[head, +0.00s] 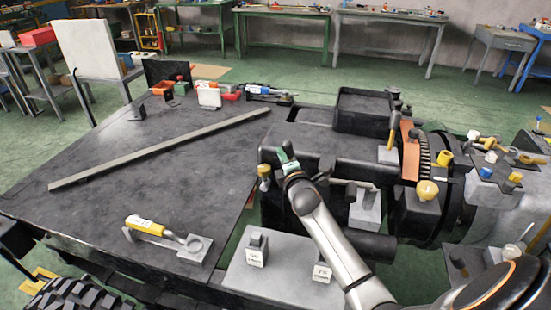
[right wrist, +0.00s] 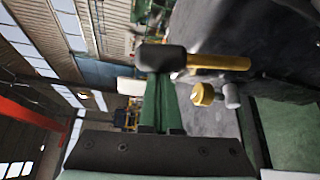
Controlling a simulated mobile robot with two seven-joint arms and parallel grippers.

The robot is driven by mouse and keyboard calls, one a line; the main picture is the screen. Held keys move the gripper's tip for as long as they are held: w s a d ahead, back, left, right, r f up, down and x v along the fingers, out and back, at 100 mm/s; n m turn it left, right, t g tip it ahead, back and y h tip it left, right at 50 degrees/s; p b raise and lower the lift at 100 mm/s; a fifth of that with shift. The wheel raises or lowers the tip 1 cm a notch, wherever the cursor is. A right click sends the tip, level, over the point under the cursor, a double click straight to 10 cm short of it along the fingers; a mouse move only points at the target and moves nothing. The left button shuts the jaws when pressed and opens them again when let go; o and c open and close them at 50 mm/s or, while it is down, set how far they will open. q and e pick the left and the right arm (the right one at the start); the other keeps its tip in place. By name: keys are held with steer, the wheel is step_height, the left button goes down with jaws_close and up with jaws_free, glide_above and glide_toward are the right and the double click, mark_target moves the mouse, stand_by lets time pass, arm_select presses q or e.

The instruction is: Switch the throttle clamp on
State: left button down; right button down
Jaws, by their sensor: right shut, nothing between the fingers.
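A toggle clamp with a yellow handle (head: 148,224) lies low on its grey plate at the front of the dark deck. Its label is too small to read, so I cannot tell whether it is the throttle clamp. My right gripper (head: 283,154) is shut and empty beside the dark engine block, near a small yellow knob (head: 264,171). In the right wrist view its green fingers (right wrist: 157,100) are together. A black-ended yellow lever (right wrist: 215,62) shows beyond or beside the fingertips; contact cannot be told. My left gripper is not in view.
Two labelled switch blocks (head: 255,250) (head: 321,272) stand on a grey plate near my right arm. A long flat bar (head: 160,150) lies across the deck. An upright lever (head: 389,145) and yellow knobs (head: 427,190) crowd the machinery at right. The deck's middle is mostly clear.

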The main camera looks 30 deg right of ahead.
mark_target(290, 151)
steer(key=shift+s+d+r+m+t+b, duration=0.2)
steer(key=shift+s+d+m+t, duration=0.1)
steer(key=shift+s+d+m, duration=0.25)
steer(key=shift+s+d+r+m+t+b, duration=0.15)
steer(key=shift+s+d+m+t, duration=0.15)
steer(key=shift+s+d+m, duration=0.2)
steer(key=shift+s+d+f+p, duration=0.1)
steer(key=shift+s+d+p, duration=0.25)
steer(key=shift+s+d, duration=0.25)
steer(key=shift+s+d+f+p, duration=0.1)
steer(key=shift+s+d+p, duration=0.25)
steer(key=shift+s, duration=0.35)
steer(key=shift+d, duration=0.1)
